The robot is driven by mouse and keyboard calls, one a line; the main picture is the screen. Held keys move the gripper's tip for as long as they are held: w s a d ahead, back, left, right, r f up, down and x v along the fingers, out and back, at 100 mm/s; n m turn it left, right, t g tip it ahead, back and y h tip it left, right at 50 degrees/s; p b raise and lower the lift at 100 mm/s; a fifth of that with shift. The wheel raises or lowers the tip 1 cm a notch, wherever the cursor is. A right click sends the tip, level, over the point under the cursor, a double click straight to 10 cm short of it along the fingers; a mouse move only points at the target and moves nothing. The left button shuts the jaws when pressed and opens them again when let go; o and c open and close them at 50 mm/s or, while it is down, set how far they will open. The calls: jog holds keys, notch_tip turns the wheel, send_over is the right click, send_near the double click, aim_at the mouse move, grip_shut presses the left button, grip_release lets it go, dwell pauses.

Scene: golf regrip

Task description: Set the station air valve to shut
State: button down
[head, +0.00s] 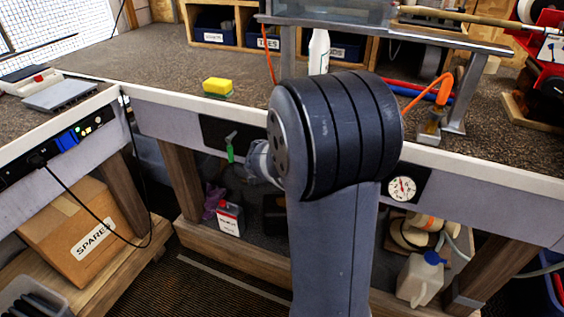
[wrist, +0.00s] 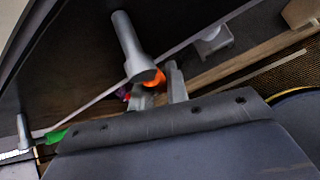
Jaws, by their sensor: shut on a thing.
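In the wrist view my gripper (wrist: 159,88) is shut on an orange handle (wrist: 156,77), with one finger on each side of it. The handle sits at the end of a grey cylindrical stem (wrist: 128,40) that stands out from a dark panel (wrist: 75,70). A second fitting with a green handle (wrist: 55,136) shows at the lower left of that view. In the head view the green handle (head: 230,150) hangs down below the bench edge. There my arm hides the gripper and the orange handle. I cannot read any label on either fitting.
A round gauge (head: 402,188) is on the bench front, right of my arm. The bench edge (head: 180,104) runs above the panel. Below stand a red-and-white bottle (head: 230,218), a white jug (head: 421,278) and a SPARES box (head: 85,235). A yellow sponge (head: 217,86) lies on the bench.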

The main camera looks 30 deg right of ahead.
jog(key=shift+s+d+f+n+g+h+p, duration=0.1)
jog(key=shift+s+d+n+g+h+p, duration=0.3)
jog(key=shift+s+n+g+h+p, duration=0.4)
jog(key=shift+w, duration=0.2)
jog(key=c, duration=1.4)
grip_release()
jog(key=p+v, duration=0.3)
jog(key=v, duration=0.7)
jog(key=shift+a+r, duration=0.25)
jog(key=shift+r, duration=0.1)
jog(key=shift+m, duration=0.3)
jog(key=b+x, duration=0.3)
jog(key=x, duration=0.8)
jog(key=shift+a, duration=0.1)
